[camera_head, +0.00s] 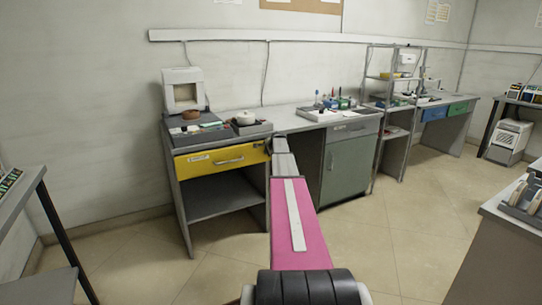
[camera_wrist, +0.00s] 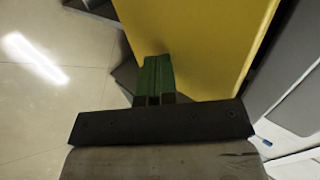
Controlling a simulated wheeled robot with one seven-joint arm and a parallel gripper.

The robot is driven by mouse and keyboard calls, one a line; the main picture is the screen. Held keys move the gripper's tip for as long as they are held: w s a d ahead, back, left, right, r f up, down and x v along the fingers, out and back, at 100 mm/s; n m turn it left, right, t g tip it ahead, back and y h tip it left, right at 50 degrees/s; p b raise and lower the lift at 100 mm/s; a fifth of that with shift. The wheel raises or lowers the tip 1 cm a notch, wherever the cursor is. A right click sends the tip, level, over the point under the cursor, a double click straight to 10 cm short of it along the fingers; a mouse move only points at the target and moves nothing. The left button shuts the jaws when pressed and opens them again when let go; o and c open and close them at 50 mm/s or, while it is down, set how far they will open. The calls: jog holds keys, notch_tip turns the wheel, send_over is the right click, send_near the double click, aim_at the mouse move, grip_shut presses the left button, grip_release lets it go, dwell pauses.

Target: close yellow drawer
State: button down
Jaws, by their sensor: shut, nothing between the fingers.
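The yellow drawer (camera_head: 222,160) is in the bench at the left in the head view, with a curved handle on its front and a small white label. Its front stands about level with the bench edge; whether it is fully in, I cannot tell. In the wrist view the yellow drawer front (camera_wrist: 205,45) fills the upper middle. My gripper (camera_head: 268,146) is at the right end of the drawer front, partly hidden by my own arm. In the wrist view my gripper's fingers (camera_wrist: 154,80) are together and empty, right by the yellow surface; contact is not clear.
The bench top above the drawer holds a grey device (camera_head: 183,92) and a scale-like box (camera_head: 248,123). Below the drawer is an open shelf (camera_head: 220,200). A grey-green cabinet (camera_head: 348,165) stands to the right. The floor in front is clear. Another table (camera_head: 22,205) stands at the left.

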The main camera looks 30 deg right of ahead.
jog(key=shift+w, duration=0.5)
jog(key=shift+s, duration=0.1)
